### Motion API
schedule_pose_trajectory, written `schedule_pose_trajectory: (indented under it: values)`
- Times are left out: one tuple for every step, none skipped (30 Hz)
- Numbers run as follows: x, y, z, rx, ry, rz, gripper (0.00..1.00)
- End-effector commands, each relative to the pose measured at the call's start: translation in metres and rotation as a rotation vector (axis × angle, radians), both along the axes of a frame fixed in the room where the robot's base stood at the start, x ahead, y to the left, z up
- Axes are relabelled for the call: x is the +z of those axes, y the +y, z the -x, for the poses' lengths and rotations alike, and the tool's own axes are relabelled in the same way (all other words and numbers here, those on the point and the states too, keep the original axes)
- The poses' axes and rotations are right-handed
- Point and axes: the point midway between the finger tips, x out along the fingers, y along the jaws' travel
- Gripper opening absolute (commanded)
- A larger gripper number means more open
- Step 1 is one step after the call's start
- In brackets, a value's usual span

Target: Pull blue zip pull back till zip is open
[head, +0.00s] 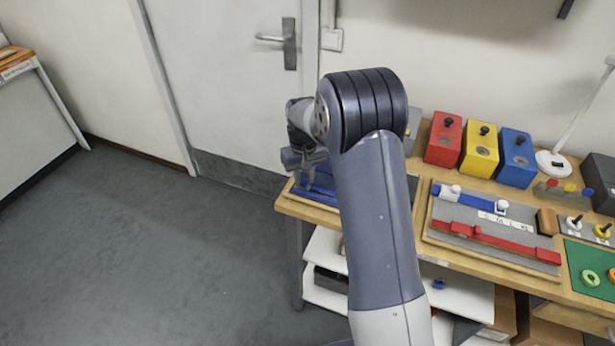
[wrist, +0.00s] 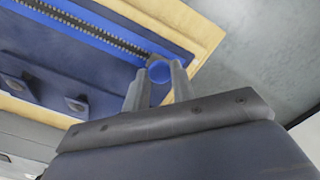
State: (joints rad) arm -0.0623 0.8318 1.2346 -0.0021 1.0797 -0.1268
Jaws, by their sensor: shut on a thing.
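The blue zip pull (wrist: 159,71) is a round blue piece between the fingertips of my gripper (wrist: 160,76) in the wrist view. My gripper is shut on it. The zip (wrist: 85,29) is a dark toothed strip on a blue panel (wrist: 60,50), running from the top left to the slider beside the pull, near the panel's right end. The strip looks like one line, and I cannot tell whether its sides are parted. In the head view my gripper (head: 303,160) is over the blue panel (head: 322,182) at the bench's left end; the pull cannot be made out there.
Dark snap tabs (wrist: 75,104) sit on the panel beside the zip. Right of my arm on the bench (head: 422,246) are a grey strap board (head: 480,215) and red (head: 443,140), yellow (head: 479,150) and blue (head: 516,160) boxes. The floor to the left is clear.

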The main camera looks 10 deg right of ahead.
Motion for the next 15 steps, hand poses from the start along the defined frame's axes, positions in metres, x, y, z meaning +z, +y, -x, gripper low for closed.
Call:
schedule_pose_trajectory:
  values:
    - [0.0018,0.0028,-0.0022,0.001,-0.009,-0.005,0.0]
    - [0.0019,0.0029,-0.0023,0.001,-0.009,-0.005,0.0]
    - [0.0019,0.0029,-0.0024,0.001,-0.01,-0.005,0.0]
    - [0.002,0.003,-0.0025,0.002,-0.01,-0.005,0.26]
    - [0.0019,0.003,-0.0025,0.002,-0.01,-0.005,0.29]
    - [0.0018,0.003,-0.0024,0.002,-0.009,-0.005,0.32]
    - [0.0017,0.0029,-0.0022,0.002,-0.009,-0.005,0.35]
    - [0.0016,0.0027,-0.0021,0.002,-0.008,-0.005,0.37]
    - [0.0015,0.0024,-0.002,0.002,-0.008,-0.005,0.4]
    - [0.0014,0.0023,-0.0018,0.002,-0.007,-0.003,0.43]
    - [0.0013,0.0021,-0.0017,0.002,-0.007,-0.003,0.45]
    - [0.0012,0.0018,-0.0016,0.002,-0.006,-0.003,0.46]
    - [0.0011,0.0017,-0.0015,0.001,-0.006,-0.003,0.46]
    - [0.001,0.0017,-0.0014,0.001,-0.006,-0.003,0.46]
    - [0.001,0.0015,-0.0013,0.001,-0.006,-0.003,0.46]
